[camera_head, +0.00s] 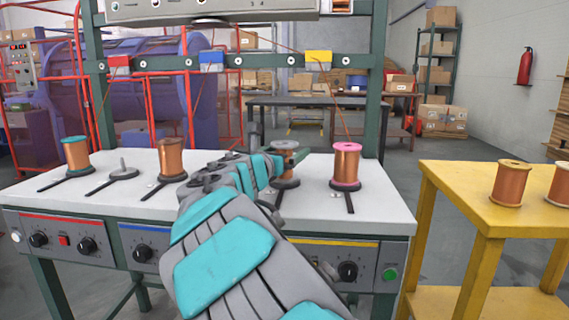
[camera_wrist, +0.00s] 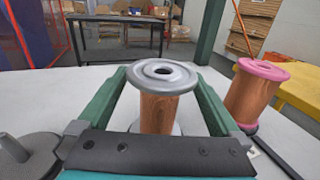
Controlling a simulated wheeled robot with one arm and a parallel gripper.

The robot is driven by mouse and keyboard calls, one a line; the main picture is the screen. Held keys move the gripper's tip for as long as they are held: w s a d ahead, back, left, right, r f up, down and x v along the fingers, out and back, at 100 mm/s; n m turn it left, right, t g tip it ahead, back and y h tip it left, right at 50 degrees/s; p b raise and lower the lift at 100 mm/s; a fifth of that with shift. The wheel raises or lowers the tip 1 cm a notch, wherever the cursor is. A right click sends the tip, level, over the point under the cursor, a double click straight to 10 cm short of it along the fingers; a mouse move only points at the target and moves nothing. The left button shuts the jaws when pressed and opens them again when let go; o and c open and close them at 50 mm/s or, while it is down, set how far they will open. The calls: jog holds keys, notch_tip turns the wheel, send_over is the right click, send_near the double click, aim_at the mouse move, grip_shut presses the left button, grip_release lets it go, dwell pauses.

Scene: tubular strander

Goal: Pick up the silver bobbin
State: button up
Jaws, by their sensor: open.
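The silver bobbin (camera_wrist: 162,105) stands upright on the white table, with copper-coloured wire between grey flanges. In the wrist view it is between the two green fingers of my gripper (camera_wrist: 160,95), one at each side. The fingers are open, and it cannot be told for sure whether either touches the bobbin. In the head view my arm and gripper (camera_head: 287,150) partly cover the silver bobbin (camera_head: 286,172); its lower part shows on a dark holder. Its base in the wrist view is partly hidden behind the gripper's palm.
A pink-flanged bobbin (camera_head: 346,165) stands close on the right, also in the wrist view (camera_wrist: 252,92). Left are an empty spindle (camera_head: 122,172), a copper bobbin (camera_head: 171,158) and a teal-topped one (camera_head: 76,155). A yellow table (camera_head: 455,190) at right holds copper bobbins (camera_head: 510,184). Green posts rise behind.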

jog(key=shift+x, duration=1)
jog(key=c, duration=1.4)
jog(key=shift+r, duration=0.15)
